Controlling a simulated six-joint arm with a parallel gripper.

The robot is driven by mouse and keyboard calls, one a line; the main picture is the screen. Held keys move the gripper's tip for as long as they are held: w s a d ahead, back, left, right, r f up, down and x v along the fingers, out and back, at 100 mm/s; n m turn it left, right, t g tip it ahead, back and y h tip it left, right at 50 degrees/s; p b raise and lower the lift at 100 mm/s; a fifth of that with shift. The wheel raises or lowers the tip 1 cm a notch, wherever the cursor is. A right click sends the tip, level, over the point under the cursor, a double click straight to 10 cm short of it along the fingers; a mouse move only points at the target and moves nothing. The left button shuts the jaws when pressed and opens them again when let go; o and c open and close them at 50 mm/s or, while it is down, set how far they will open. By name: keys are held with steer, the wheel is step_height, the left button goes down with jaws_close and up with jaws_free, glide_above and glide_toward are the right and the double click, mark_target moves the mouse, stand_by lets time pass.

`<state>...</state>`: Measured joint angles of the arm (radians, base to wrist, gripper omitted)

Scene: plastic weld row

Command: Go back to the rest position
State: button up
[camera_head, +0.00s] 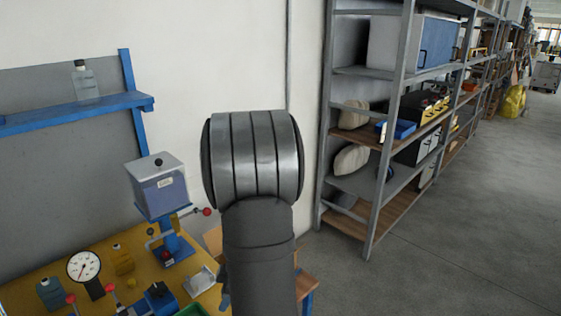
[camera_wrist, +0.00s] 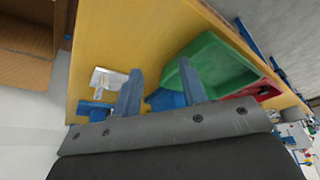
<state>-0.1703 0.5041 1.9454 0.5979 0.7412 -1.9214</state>
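My gripper (camera_wrist: 158,78) shows in the wrist view as two blue fingers standing apart, with no object held between them. It is above the yellow worktable (camera_wrist: 125,35). A blue part (camera_wrist: 165,98) shows behind the gap between the fingers, apparently on the table. In the head view my grey arm rises in the middle, in front of the wall and the table's right end, and my fingers cannot be made out clearly.
The table holds a dial gauge (camera_head: 84,266), a boxed blue press (camera_head: 160,188), bottles and red-knobbed clamps. A green bin (camera_wrist: 212,68) and a red bin (camera_wrist: 262,91) lie near its edge. A cardboard box (camera_wrist: 25,50) is beside it. Metal shelving (camera_head: 393,130) stands right.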

steer(key=w+d+f+m+t, duration=0.1)
steer(key=w+d+f+m, duration=0.1)
steer(key=w+d+m, duration=0.1)
steer(key=w+d+f+m+t+h, duration=0.1)
steer(key=w+d+m+t, duration=0.1)
steer(key=d+m, duration=0.3)
steer(key=d, duration=0.2)
steer(key=shift+w+d+f+m, duration=0.4)
steer(key=s+a+r+n+g, duration=0.1)
steer(key=s+a+n, duration=0.2)
steer(key=a+n, duration=0.1)
steer(key=s+a+r+n+g, duration=0.1)
steer(key=s+a+r+n, duration=0.1)
steer(key=a, duration=0.4)
steer(key=s+a+r+n+g, duration=0.2)
steer(key=s+a+n, duration=0.2)
steer(key=a+n, duration=0.1)
steer(key=shift+s+a+r+n+y, duration=0.1)
steer(key=shift+a+r+n+y, duration=0.05)
steer(key=shift+a+n+y, duration=0.25)
steer(key=shift+s+a+r+n, duration=0.2)
steer(key=shift+s+a+n, duration=0.2)
steer(key=shift+s+a, duration=0.1)
